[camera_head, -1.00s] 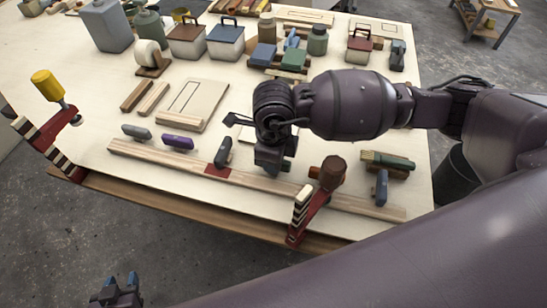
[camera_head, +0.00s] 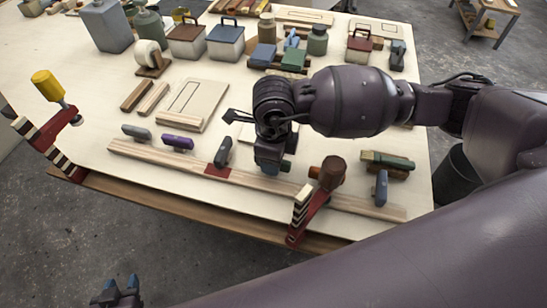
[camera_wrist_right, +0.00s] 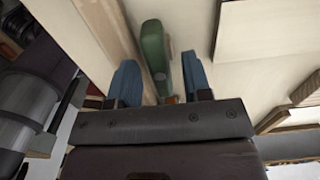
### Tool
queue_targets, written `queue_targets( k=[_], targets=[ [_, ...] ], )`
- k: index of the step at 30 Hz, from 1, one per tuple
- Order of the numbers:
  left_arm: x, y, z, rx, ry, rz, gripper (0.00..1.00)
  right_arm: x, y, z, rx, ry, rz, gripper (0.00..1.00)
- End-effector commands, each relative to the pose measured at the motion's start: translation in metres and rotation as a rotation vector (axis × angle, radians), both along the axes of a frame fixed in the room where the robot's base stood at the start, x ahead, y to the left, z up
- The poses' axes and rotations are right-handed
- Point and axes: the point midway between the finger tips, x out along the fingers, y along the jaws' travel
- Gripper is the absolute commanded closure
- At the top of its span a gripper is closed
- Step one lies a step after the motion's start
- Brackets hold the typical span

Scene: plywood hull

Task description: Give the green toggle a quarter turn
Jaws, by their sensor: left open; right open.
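The green toggle (camera_wrist_right: 154,58) shows in the right wrist view as a rounded, elongated green handle. It lies between the two blue fingers of my open right gripper (camera_wrist_right: 160,82), with a visible gap on either side. In the head view my right gripper (camera_head: 270,165) is over the wooden rail (camera_head: 335,198), and the gripper body hides most or all of the green toggle. My left gripper (camera_head: 118,285) is open and empty at the bottom left, off the table's front edge, with blue fingertips.
Other toggles line the rail: grey-green (camera_head: 136,132), purple (camera_head: 177,142), dark grey (camera_head: 222,152) and blue-grey (camera_head: 381,187). A red clamp (camera_head: 312,212) rises at the front edge, right of my right gripper. A green-topped block (camera_head: 388,160) lies behind the rail.

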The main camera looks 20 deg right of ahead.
Motion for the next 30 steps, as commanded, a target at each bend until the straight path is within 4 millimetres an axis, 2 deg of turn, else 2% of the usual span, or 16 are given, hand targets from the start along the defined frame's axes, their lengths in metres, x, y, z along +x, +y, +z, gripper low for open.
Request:
queue_targets(
  k=[9, 15, 21, 30],
  targets=[
    [0.003, 0.0, 0.003, 0.0, -0.007, -0.002, 0.57, 0.001, 0.0, 0.057, 0.001, -0.006, 0.002, 0.55],
    [0.005, -0.001, 0.005, 0.0, -0.011, -0.002, 0.57, 0.001, 0.0, 0.085, 0.001, -0.004, 0.0, 0.55],
    [0.006, -0.001, 0.005, -0.001, -0.012, -0.003, 0.57, 0.0, 0.0, 0.098, 0.0, -0.002, 0.0, 0.55],
    [0.005, -0.001, 0.005, 0.0, -0.011, -0.002, 0.57, 0.0, 0.0, 0.099, 0.0, -0.001, 0.0, 0.55]
  ],
)
